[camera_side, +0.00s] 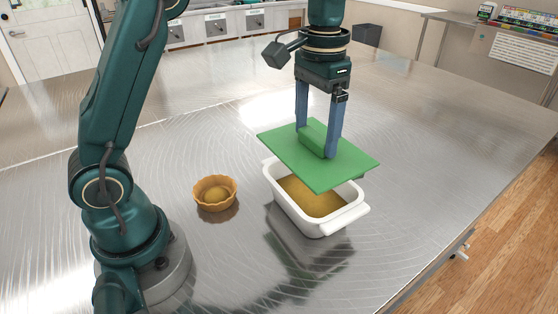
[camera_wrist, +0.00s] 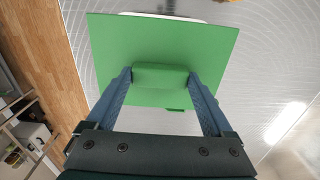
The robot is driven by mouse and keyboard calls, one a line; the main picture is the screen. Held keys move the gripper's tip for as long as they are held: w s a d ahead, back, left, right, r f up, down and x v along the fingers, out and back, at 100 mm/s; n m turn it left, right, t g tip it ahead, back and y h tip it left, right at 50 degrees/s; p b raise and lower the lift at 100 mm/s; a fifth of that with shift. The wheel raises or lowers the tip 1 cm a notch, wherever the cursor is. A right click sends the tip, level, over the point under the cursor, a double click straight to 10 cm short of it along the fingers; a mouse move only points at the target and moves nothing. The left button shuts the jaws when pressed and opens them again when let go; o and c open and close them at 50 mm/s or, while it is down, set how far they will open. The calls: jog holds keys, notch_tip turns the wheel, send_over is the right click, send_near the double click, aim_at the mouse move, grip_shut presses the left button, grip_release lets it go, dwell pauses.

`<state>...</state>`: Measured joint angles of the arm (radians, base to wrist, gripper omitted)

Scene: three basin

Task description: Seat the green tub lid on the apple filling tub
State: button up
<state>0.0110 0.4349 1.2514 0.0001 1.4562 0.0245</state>
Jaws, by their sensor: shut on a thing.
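The green tub lid (camera_side: 347,170) is a flat rectangular plate with a raised block handle. My gripper (camera_side: 318,148) is shut on that handle, one finger on each side, and holds the lid above the tub. In the wrist view the lid (camera_wrist: 120,45) fills the upper middle, with its handle between the fingers of my gripper (camera_wrist: 160,82). The white apple filling tub (camera_side: 318,228) stands on the table with yellow-brown filling inside. The lid hides its back part and looks apart from the near rim. In the wrist view only a thin white edge of the tub shows past the lid.
The table is clear to the right of the tub. Its edge and the wooden floor (camera_side: 500,230) lie at the right.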

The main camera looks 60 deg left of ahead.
aim_at(314, 156)
jog(key=shift+f, duration=1.9)
jog(key=shift+f, duration=0.2)
jog(key=shift+f, duration=0.6)
jog(key=shift+f, duration=0.75)
jog(key=o, duration=1.1)
jog(key=shift+r, duration=1.45)
jog(key=shift+r, duration=0.1)
